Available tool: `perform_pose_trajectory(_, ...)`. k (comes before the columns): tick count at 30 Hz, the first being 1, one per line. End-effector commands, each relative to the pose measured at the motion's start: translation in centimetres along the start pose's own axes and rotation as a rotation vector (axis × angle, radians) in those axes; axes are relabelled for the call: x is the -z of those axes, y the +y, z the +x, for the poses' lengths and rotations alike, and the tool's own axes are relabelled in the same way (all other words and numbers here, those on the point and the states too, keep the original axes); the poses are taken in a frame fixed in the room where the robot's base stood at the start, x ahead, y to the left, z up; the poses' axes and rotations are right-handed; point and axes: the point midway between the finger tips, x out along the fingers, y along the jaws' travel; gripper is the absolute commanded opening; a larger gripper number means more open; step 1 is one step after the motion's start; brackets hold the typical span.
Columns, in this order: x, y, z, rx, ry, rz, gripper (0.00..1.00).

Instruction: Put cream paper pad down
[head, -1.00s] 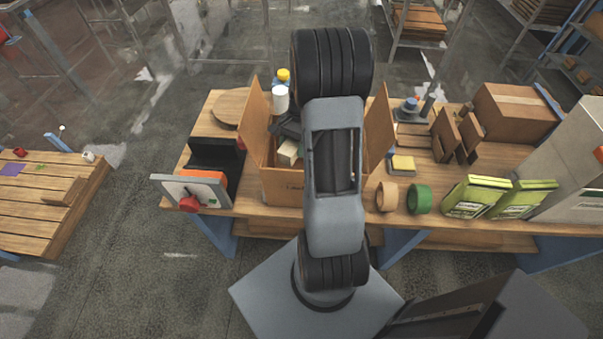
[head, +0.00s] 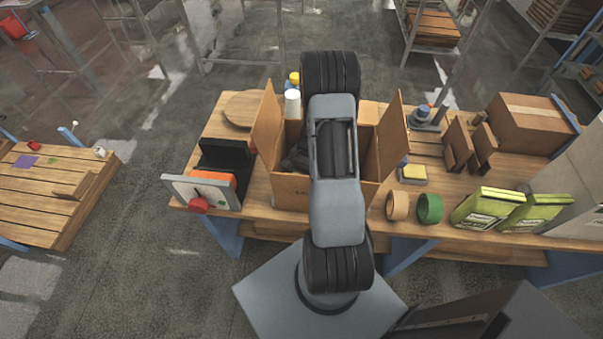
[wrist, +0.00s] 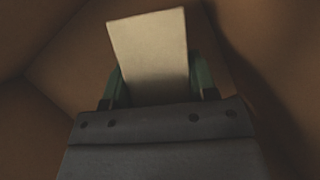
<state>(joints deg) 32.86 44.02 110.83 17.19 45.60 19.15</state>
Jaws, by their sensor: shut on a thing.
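The cream paper pad (wrist: 150,50) stands up between my gripper's fingers in the wrist view. My gripper (wrist: 157,82) is shut on it, with a green finger at each side. Brown cardboard walls surround them, so the pad is inside the open cardboard box (head: 291,190). The box stands on the wooden bench with its flaps up. In the head view my arm reaches over the box and hides much of its inside. The pad and fingertips cannot be made out there. Whether the pad touches the box floor cannot be told.
Left of the box stand a grey-framed panel with a red knob (head: 198,205) and a black holder. To the right are a yellow sponge-like block (head: 413,175), tan (head: 397,206) and green (head: 429,208) tape rolls, green-yellow bags (head: 486,208) and a closed carton (head: 530,123).

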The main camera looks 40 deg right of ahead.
Motion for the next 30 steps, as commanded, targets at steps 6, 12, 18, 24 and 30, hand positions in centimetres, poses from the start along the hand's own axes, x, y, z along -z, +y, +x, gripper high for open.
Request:
perform_pose_trajectory(6, 0.1, 0.0, 0.2, 0.001, 0.002, 0.0, 0.26)
perform_pose_trajectory(12, 0.2, 0.0, 0.5, 0.0, 0.001, 0.0, 0.26)
perform_pose_trajectory(18, 0.5, 0.0, 1.1, 0.0, 0.001, 0.0, 0.26)
perform_pose_trajectory(24, 0.6, 0.0, 1.3, 0.0, 0.001, 0.0, 0.26)
perform_pose_trajectory(30, 0.6, 0.0, 1.2, 0.0, 0.001, 0.0, 0.69)
